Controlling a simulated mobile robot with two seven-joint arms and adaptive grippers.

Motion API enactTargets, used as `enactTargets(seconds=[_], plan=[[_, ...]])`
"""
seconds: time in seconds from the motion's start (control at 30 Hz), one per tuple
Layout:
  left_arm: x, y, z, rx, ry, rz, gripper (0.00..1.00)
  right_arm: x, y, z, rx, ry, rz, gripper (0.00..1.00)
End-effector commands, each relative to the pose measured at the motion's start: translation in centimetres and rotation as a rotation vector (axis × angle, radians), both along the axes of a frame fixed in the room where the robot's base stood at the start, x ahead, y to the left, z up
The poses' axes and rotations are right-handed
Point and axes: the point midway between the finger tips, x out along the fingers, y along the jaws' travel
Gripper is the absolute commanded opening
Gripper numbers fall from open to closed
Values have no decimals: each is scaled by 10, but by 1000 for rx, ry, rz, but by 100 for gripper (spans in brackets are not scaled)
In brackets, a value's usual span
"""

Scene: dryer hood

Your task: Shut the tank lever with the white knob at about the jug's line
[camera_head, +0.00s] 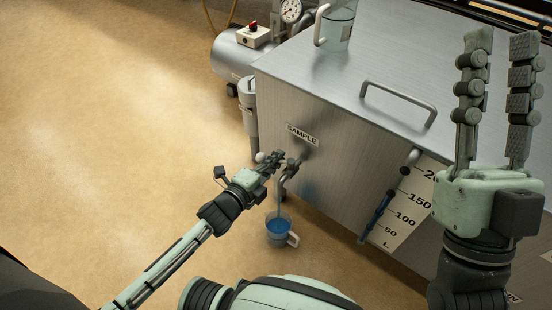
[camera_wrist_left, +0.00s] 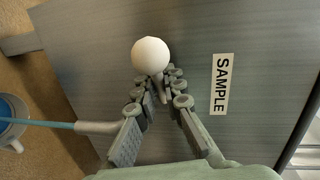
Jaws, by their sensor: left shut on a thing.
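The lever's white knob (camera_wrist_left: 150,55) stands out beyond my left gripper's fingers; it also shows in the head view (camera_head: 260,157). My left gripper (camera_head: 278,160) is shut on the lever, whose stem (camera_wrist_left: 160,88) shows between the fingers in the left wrist view. The spout (camera_head: 286,180) is beside it, and a blue stream (camera_wrist_left: 50,124) runs from it into the jug. The clear jug (camera_head: 293,240) stands under the spout with blue liquid in it. I cannot make out its line. My right gripper (camera_head: 497,105) is open, empty and raised, at the right of the head view.
The metal tank (camera_head: 345,80) carries a SAMPLE label (camera_head: 302,135), a top handle (camera_head: 400,97) and a level scale (camera_head: 405,205). A second clear jug (camera_head: 340,30) stands on its top. A pump with a gauge (camera_head: 290,10) is behind. The floor at left is clear.

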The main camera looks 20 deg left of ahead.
Motion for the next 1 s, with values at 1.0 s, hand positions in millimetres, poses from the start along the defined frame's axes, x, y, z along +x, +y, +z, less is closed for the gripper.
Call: enactTargets(seconds=[1.0], plan=[[-82,22,14,-1,2,-3,31,0,0,0,1,-2,0,31]])
